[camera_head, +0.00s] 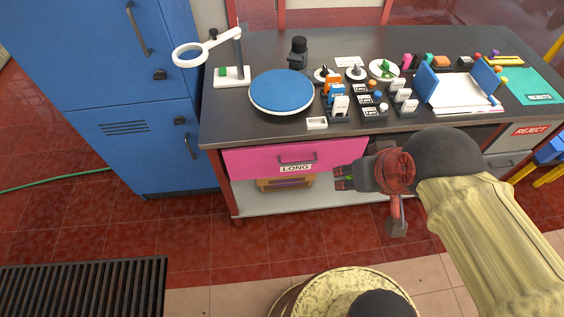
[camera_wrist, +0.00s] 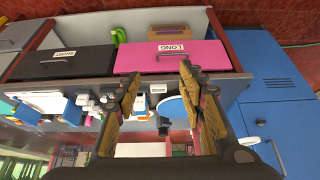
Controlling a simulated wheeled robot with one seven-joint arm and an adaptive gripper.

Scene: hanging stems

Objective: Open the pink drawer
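The pink drawer (camera_head: 255,160) sits under the left part of the dark worktop and looks shut. It has a dark bar handle (camera_head: 297,158) and a white LONG label (camera_head: 295,168). In the upside-down wrist view the pink drawer (camera_wrist: 205,60) shows its handle (camera_wrist: 172,57) near the top middle. My gripper (camera_head: 342,177) is in front of the drawer's lower right end, to the right of the handle and apart from it. In the wrist view my gripper (camera_wrist: 158,85) has its fingers spread wide with nothing between them.
A black drawer (camera_wrist: 65,65) labelled SHORT is beside the pink one. A lower shelf (camera_head: 250,203) holds a wooden item. The worktop (camera_head: 232,118) carries a blue round plate (camera_head: 281,91) and several small parts. A blue cabinet (camera_head: 130,120) stands at left.

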